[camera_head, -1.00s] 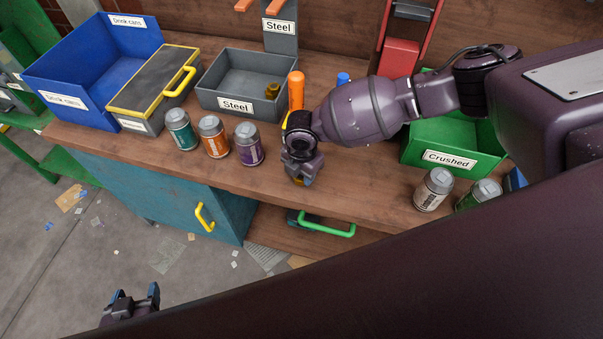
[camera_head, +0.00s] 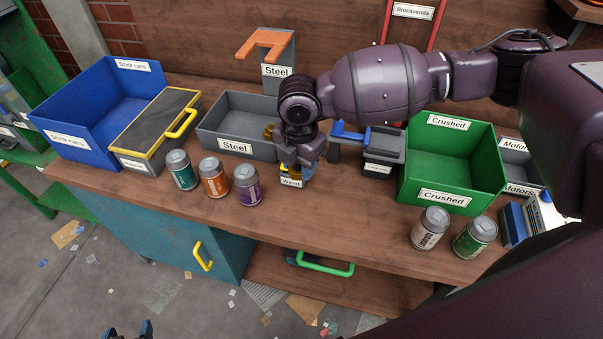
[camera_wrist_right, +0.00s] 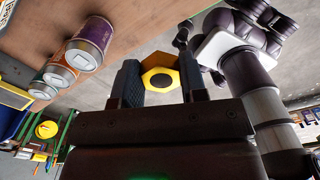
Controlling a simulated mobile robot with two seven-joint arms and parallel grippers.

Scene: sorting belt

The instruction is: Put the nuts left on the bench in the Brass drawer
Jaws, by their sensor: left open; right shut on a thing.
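My right gripper (camera_head: 298,168) is over the bench (camera_head: 330,215), in front of the grey Steel bin (camera_head: 235,146). In the right wrist view (camera_wrist_right: 160,76) its fingers are shut on a brass-yellow hexagonal nut (camera_wrist_right: 160,80) with a dark centre. Another brass-coloured piece (camera_head: 269,131) shows at the Steel bin's right end, partly hidden by the gripper. My left gripper (camera_head: 128,331) is at the bottom edge, low and away from the bench, open and mostly cut off. Below the bench are a drawer with a green handle (camera_head: 325,264) and a teal cabinet with a yellow handle (camera_head: 202,257). No Brass label is readable.
Several cans stand along the front edge, including a purple can (camera_head: 247,185) and a white can (camera_head: 429,229). A blue Drink cans bin (camera_head: 75,138), a lidded grey box (camera_head: 150,128) and a green Crushed bin (camera_head: 445,197) stand on the bench. The front middle is bare.

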